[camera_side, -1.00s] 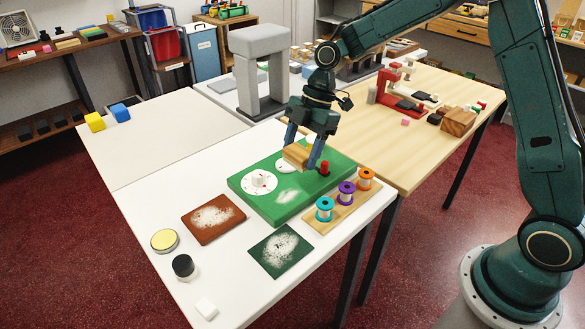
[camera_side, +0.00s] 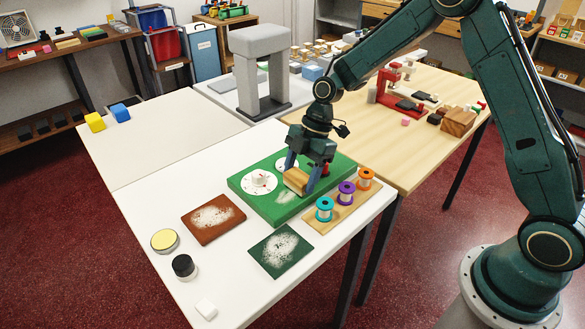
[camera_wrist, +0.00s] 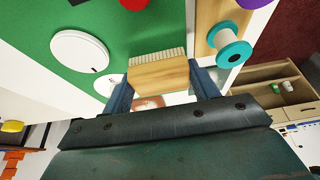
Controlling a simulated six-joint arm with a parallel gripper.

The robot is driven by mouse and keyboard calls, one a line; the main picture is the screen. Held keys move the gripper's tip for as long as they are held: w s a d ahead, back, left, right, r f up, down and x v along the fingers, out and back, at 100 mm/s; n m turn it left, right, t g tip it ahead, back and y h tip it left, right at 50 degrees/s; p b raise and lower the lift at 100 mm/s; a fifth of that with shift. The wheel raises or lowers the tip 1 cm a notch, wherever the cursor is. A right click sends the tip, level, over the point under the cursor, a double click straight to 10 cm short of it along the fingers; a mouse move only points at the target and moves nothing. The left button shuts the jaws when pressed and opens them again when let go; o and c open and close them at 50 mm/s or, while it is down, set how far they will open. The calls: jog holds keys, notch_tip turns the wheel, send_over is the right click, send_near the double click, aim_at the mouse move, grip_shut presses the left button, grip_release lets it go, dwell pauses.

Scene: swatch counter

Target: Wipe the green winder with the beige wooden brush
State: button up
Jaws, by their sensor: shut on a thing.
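The green winder (camera_side: 262,205) is a flat green block on the white table, with white discs and a red knob on top. A whitish smudge lies on its front part, partly hidden in the side view by the brush. My gripper (camera_side: 303,182) is shut on the beige wooden brush (camera_side: 295,181), which is just over the smudge. In the wrist view the brush (camera_wrist: 158,74) sits between my fingers, bristles toward the green surface (camera_wrist: 150,30). I cannot tell whether the bristles touch it.
A wooden rack (camera_side: 335,214) with teal, purple and orange spools stands close to the winder's right. A brown square (camera_side: 206,232) and a dark green square (camera_side: 265,247), both with white powder, lie in front. A yellow-topped tin (camera_side: 165,240) and a black-lidded jar (camera_side: 183,266) stand front left.

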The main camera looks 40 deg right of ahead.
aim_at(272, 206)
jog(key=shift+a+f, duration=0.55)
jog(key=shift+a, duration=0.15)
jog(key=shift+c, duration=0.3)
jog(key=shift+a, duration=3.05)
jog(key=shift+d, duration=3.7)
jog(key=shift+r, duration=4.15)
jog(key=shift+a, duration=0.1)
